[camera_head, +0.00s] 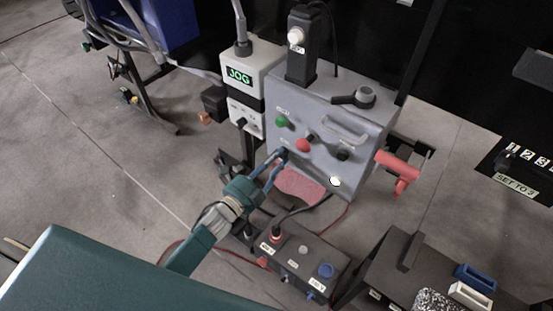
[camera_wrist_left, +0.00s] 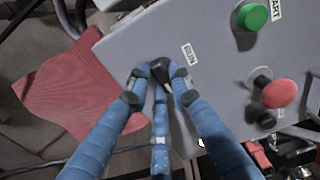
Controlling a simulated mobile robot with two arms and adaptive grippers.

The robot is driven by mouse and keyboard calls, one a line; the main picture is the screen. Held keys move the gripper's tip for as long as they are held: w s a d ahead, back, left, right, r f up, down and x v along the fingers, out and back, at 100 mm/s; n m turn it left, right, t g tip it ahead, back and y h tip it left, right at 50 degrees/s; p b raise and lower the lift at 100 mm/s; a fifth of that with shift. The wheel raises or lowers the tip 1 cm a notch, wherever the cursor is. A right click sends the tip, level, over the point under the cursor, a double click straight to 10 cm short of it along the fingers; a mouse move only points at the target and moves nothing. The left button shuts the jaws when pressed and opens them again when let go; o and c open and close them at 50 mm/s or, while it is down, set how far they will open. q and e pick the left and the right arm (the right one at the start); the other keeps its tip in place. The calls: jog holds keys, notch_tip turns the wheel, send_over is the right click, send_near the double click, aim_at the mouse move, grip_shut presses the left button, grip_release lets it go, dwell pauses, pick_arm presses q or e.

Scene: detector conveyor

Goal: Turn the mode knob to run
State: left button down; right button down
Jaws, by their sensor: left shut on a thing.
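The black mode knob (camera_wrist_left: 160,67) sits on the grey front panel of the control box, below and left of a RUN label (camera_wrist_left: 189,54) in the left wrist view. My left gripper (camera_wrist_left: 159,78) is shut on the knob, with its blue fingers around it. In the head view my left gripper (camera_head: 279,159) reaches the lower left corner of the grey control box (camera_head: 322,110), and the fingertips hide most of the knob. The knob's pointing direction is hidden. A display (camera_head: 239,76) on the white box beside it reads JOG in green. My right gripper is not in view.
Close to the knob on the panel are a green button (camera_head: 281,122), a red button (camera_head: 303,145) and a black knob (camera_head: 343,154). A dark button box (camera_head: 299,258) stands below. A red handle (camera_head: 397,170) projects at the right. Open floor lies to the left.

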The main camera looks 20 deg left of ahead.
pick_arm(q)
jog(key=shift+s+d+r+n+p, duration=0.1)
jog(key=shift+n+p, duration=0.55)
jog(key=shift+n, duration=3.7)
jog(key=shift+s+d+r+n+p, duration=0.1)
jog(key=shift+n+p, duration=0.55)
jog(key=shift+n, duration=3.7)
jog(key=c, duration=1.5)
grip_release()
jog(key=shift+w, duration=0.1)
jog(key=shift+c, duration=0.2)
jog(key=v, duration=1.2)
